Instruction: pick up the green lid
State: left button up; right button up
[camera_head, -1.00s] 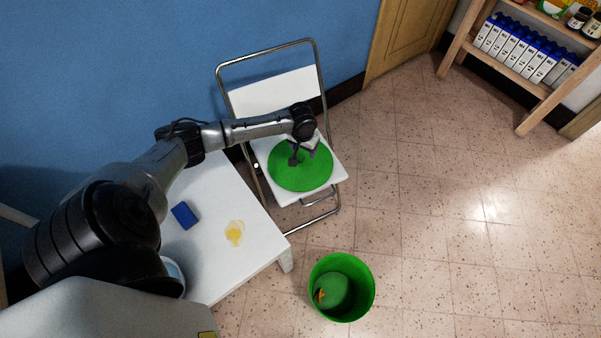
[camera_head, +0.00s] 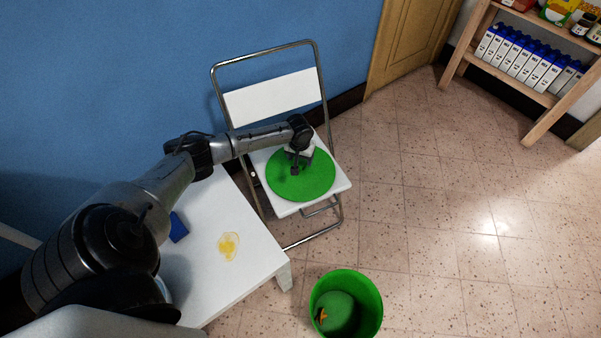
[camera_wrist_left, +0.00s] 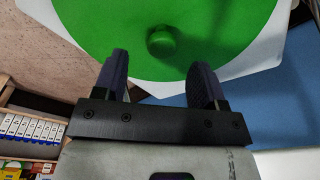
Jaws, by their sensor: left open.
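The green lid (camera_head: 301,181) is a flat round disc lying on the white seat of a folding chair (camera_head: 287,210). In the left wrist view the lid (camera_wrist_left: 110,35) fills the upper middle, with a round green knob (camera_wrist_left: 162,41) at its centre. My left gripper (camera_head: 296,171) is over the lid in the head view, hiding part of its far side. In the left wrist view the left gripper's two fingers (camera_wrist_left: 158,80) are apart with nothing between them, and the knob lies beyond the fingertips. My right gripper is not in view.
A white table (camera_head: 235,275) with a blue sponge (camera_head: 179,228) and a yellow stain (camera_head: 229,246) stands left of the chair. A green bin (camera_head: 374,300) with contents stands on the floor. A wooden shelf (camera_head: 545,98) holds several cartons. The floor at right is clear.

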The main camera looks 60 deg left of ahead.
aim_at(300, 163)
pick_arm(q)
jog(key=shift+w+a+f+b, duration=0.1)
jog(key=shift+a+f+b, duration=0.05)
jog(key=shift+f+b, duration=1.1)
jog(key=shift+w+a+f+b, duration=0.1)
jog(key=shift+a+f+b, duration=0.05)
jog(key=shift+f+b, duration=1.05)
jog(key=shift+f, duration=0.15)
jog(key=shift+c, duration=0.2)
jog(key=shift+p, duration=0.3)
jog(key=c, duration=1)
jog(key=shift+c, duration=0.2)
